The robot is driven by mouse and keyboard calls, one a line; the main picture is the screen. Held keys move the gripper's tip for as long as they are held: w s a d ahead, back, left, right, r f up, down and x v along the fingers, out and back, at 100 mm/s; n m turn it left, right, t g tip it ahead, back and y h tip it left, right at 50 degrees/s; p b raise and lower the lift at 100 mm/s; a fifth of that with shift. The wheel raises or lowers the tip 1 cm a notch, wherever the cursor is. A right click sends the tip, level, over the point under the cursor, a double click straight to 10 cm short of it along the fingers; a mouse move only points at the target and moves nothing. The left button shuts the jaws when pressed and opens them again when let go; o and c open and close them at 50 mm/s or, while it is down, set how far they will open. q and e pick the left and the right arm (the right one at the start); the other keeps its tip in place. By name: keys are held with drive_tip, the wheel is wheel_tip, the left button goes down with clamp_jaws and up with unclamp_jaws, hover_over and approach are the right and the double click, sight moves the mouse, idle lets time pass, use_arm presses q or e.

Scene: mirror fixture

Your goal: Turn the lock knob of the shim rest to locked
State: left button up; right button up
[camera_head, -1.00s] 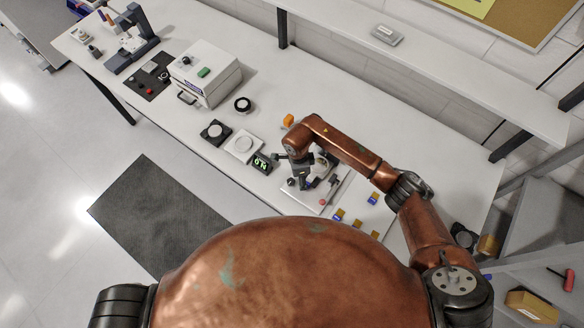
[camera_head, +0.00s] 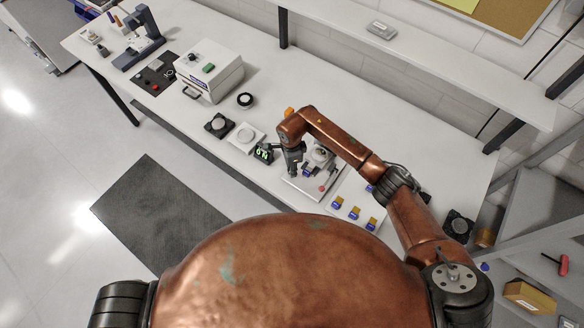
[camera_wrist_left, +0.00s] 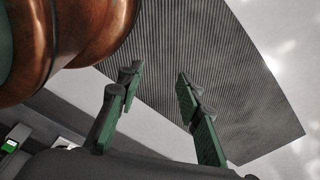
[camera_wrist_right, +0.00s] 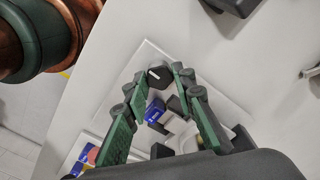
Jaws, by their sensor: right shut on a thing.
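The shim rest stands on a pale base plate (camera_head: 301,190) on the bench, partly behind my right gripper (camera_head: 292,173). In the right wrist view its lock knob (camera_wrist_right: 159,76), black with a short white mark, sits near a plate corner. My right gripper (camera_wrist_right: 160,80) has its fingertips on either side of the knob and is shut on it. A blue block (camera_wrist_right: 155,111) lies on the fixture between the fingers, nearer the palm. In the head view my gripper hides the knob. My left gripper (camera_wrist_left: 155,85) is open and empty, above the floor mat.
A shelf (camera_head: 430,62) runs along the wall.

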drive_tip(key=shift+s+a, duration=0.1)
drive_tip(key=shift+a, duration=0.05)
clamp_jaws()
drive_tip(key=shift+f+m+b, duration=0.2)
drive_tip(key=shift+m+b, duration=0.6)
drive_tip(key=shift+b, duration=0.2)
drive_tip(key=shift+m+b, duration=0.65)
drive_tip(key=shift+m, duration=0.15)
drive_tip(key=m+b, duration=0.2)
drive_tip(key=m, duration=0.2)
drive_tip(key=shift+s, duration=0.1)
drive_tip(key=m+b, duration=0.2)
drive_tip(key=m, duration=0.3)
drive_tip(key=shift+m, duration=0.4)
use_arm(q)
wheel_tip(320, 180, down, 8)
drive_tip(key=s+b, duration=0.1)
drive_tip(key=shift+s+a+f, duration=0.15)
drive_tip(key=shift+s, duration=0.15)
use_arm(e)
drive_tip(key=m, duration=0.4)
drive_tip(key=shift+r+m, duration=0.1)
drive_tip(key=shift+m, duration=0.3)
